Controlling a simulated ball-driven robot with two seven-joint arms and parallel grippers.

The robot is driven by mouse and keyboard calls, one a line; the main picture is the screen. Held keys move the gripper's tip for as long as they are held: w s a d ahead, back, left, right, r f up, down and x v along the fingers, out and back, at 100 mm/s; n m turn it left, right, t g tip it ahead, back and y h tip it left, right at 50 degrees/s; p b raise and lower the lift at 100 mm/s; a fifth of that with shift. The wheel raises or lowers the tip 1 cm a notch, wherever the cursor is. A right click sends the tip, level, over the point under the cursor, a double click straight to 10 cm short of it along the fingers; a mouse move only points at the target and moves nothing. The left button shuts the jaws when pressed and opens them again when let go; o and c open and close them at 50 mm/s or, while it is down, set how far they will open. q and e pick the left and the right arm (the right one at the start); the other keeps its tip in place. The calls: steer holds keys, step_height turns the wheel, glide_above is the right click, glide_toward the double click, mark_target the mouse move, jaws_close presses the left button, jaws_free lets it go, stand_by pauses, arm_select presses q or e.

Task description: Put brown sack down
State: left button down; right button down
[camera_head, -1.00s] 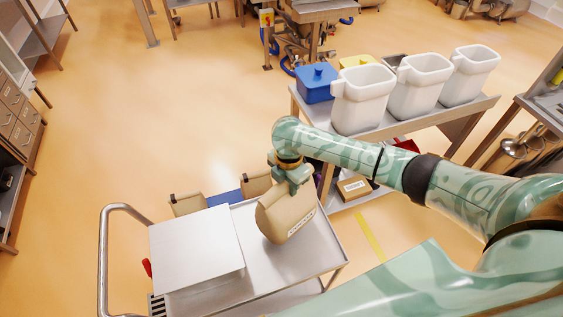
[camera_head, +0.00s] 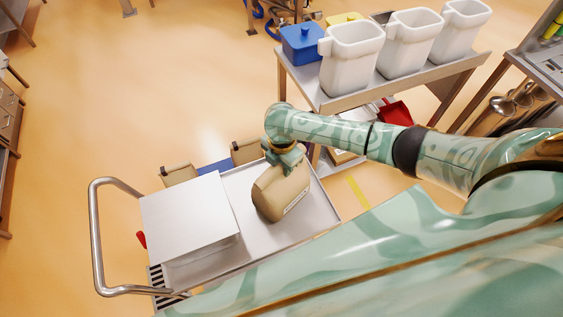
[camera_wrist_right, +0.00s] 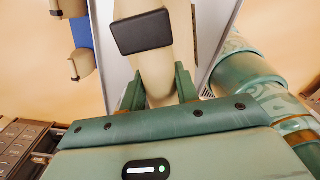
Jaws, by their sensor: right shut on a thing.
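The brown sack (camera_head: 281,194) is at the right part of the metal cart (camera_head: 319,212), with a white label on its lower right side. My right gripper (camera_head: 284,160) is shut on the top of the sack from above. In the right wrist view, the gripper (camera_wrist_right: 160,84) has a finger on each side of the sack (camera_wrist_right: 152,70), which carries a dark patch. The sack's base is over or on the cart's tray; I cannot tell whether it touches. My left gripper does not show.
A flat pale panel (camera_head: 190,213) covers the cart's left part, beside the sack. Two more brown sacks (camera_head: 178,174) stand behind the cart near a blue thing. A table with white jugs (camera_head: 352,60) and a blue lidded box (camera_head: 302,44) stands at the back right.

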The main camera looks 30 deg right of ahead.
steer(key=shift+w, duration=0.1)
steer(key=c, duration=1)
jaws_free()
steer(key=shift+s, duration=0.2)
steer(key=shift+c, duration=0.2)
step_height(320, 180, up, 12)
steer(key=p, duration=0.4)
